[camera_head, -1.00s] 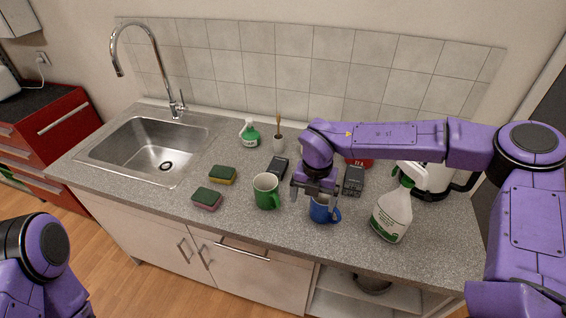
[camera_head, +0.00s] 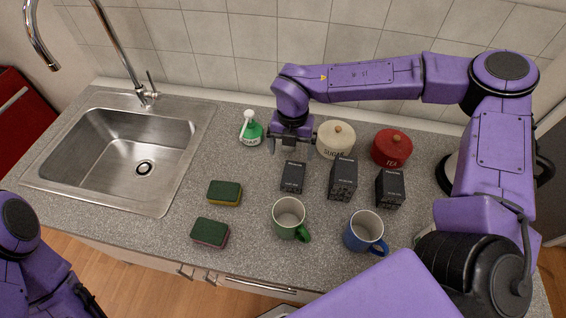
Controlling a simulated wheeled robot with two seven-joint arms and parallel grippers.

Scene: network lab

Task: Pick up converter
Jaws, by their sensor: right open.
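Three small black boxes with pale print stand in a row on the grey counter: a left one (camera_head: 293,177), a middle one (camera_head: 343,181) and a right one (camera_head: 390,189). They look like the converters; I cannot read their print well enough to tell them apart. My right gripper (camera_head: 295,151) is open and empty, pointing down just behind the left box. I cannot tell how high above the counter it is. My left arm is at the lower left, away from the boxes; its gripper (camera_head: 88,302) shows only as a dark part at the bottom edge.
A green mug (camera_head: 288,215) and a blue mug (camera_head: 364,232) stand in front of the boxes. Sugar (camera_head: 337,140) and tea (camera_head: 391,149) jars stand behind. Two sponges (camera_head: 225,193) lie left, a green bottle (camera_head: 251,131) behind. The sink (camera_head: 130,153) is far left.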

